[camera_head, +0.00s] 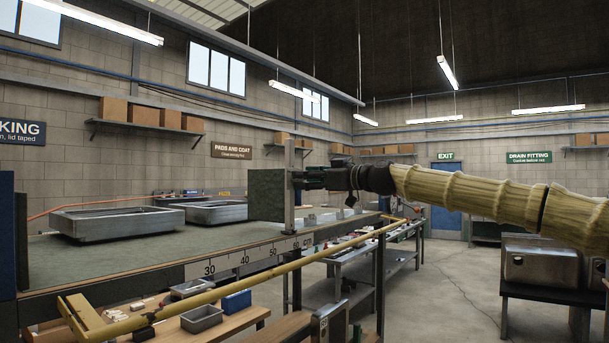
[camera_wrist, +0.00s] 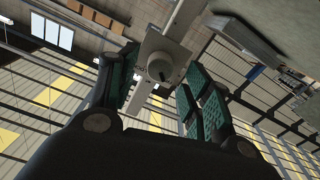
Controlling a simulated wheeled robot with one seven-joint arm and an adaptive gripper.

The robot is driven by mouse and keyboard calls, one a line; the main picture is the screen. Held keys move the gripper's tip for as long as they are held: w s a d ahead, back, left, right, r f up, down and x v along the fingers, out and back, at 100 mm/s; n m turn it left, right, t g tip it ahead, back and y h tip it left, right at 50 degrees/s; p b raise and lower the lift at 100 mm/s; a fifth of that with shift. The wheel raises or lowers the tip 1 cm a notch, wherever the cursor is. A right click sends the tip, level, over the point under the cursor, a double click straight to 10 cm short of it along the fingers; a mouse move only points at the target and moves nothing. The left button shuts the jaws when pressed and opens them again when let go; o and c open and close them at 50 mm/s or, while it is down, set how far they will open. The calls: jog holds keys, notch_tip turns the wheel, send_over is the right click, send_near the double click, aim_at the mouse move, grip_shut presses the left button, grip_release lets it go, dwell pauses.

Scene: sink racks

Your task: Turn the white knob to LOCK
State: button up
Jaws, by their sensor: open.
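The knob (camera_wrist: 160,67) is a small pale round knob on a light grey plate (camera_wrist: 174,50), which is fixed to a grey bar. It appears between the two green-padded fingers of my gripper (camera_wrist: 158,72) in the wrist view. The fingers are spread, with visible gaps on both sides of the knob. I cannot tell how deep the fingertips reach around it. In the head view my gripper (camera_head: 306,178) points left at a grey upright post (camera_head: 290,190), very close to it. The knob is hidden there. No LOCK marking is readable.
A dark green panel (camera_head: 266,196) stands behind the post. Steel sinks (camera_head: 115,222) (camera_head: 215,212) sit on the bench to the left. A yellow rail (camera_head: 250,277) runs along the bench front, above a lower shelf with small trays (camera_head: 202,318). The floor at right centre is open.

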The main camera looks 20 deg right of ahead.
jog(key=shift+w+a+f, duration=0.15)
jog(key=shift+w+a, duration=0.1)
jog(key=shift+w, duration=0.35)
jog(key=shift+a, duration=0.1)
jog(key=c, duration=1)
jog(key=shift+c, duration=0.2)
